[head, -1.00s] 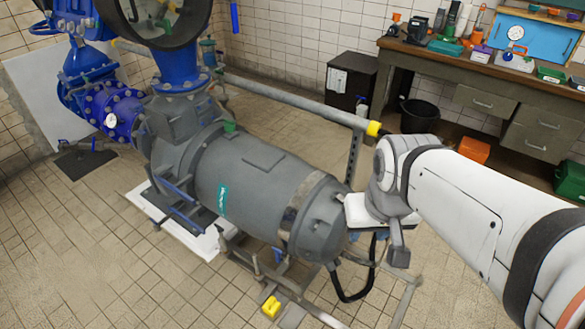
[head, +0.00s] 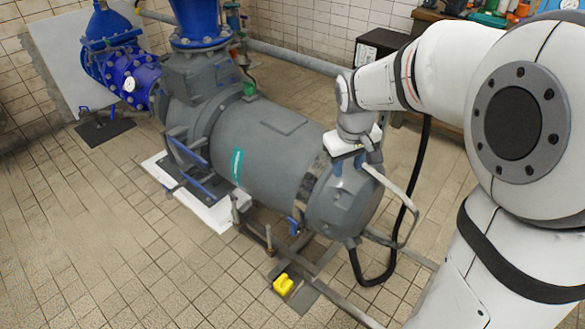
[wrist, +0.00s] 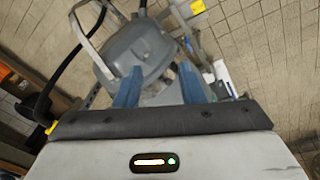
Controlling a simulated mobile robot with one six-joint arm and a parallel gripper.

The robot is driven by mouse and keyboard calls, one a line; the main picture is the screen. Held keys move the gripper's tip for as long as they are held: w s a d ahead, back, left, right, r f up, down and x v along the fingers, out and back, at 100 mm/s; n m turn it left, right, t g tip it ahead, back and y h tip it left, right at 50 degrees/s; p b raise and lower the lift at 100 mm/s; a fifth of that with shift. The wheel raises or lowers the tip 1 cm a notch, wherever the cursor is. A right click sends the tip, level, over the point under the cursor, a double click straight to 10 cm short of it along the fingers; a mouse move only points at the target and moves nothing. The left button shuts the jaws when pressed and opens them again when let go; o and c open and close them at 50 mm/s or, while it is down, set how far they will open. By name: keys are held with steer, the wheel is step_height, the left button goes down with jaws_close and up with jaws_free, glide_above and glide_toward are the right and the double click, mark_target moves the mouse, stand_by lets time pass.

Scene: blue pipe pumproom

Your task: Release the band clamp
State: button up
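A large grey motor (head: 262,145) lies on its side in the head view. A narrow metallic band (head: 314,180) wraps around it near its rounded end cap; this looks like the band clamp, but its fastening cannot be made out. My gripper (head: 355,165) is over the end cap, pointing down, to the right of the band. In the wrist view my gripper (wrist: 160,86) has its two blue fingers apart with nothing held between them. The motor's grey end (wrist: 140,50) shows beyond the fingers. Whether they touch it cannot be told.
A pale curved pipe (head: 408,200) and a black cable (head: 375,278) are close by the motor's right end. A yellow block (head: 284,285) is on the floor in front. A workbench (head: 425,16) stands at the back right. The tiled floor at left is clear.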

steer(key=w+a+f+n+b, duration=0.2)
steer(key=w+a+f+b, duration=0.25)
steer(key=f, duration=0.45)
steer(key=w+a+f+n+b, duration=0.1)
steer(key=w+a+f+b, duration=0.3)
steer(key=f, duration=0.6)
steer(key=n+b, duration=0.3)
steer(key=b, duration=0.4)
glide_toward(291, 220)
steer(key=shift+h, duration=0.4)
steer(key=b+x, duration=0.1)
steer(key=x, duration=0.3)
steer(key=b+x, duration=0.2)
steer(key=x, duration=0.2)
steer(key=shift+w+a+f, duration=0.1)
steer(key=shift+w+a, duration=0.1)
steer(key=shift+c, duration=0.4)
jaws_close()
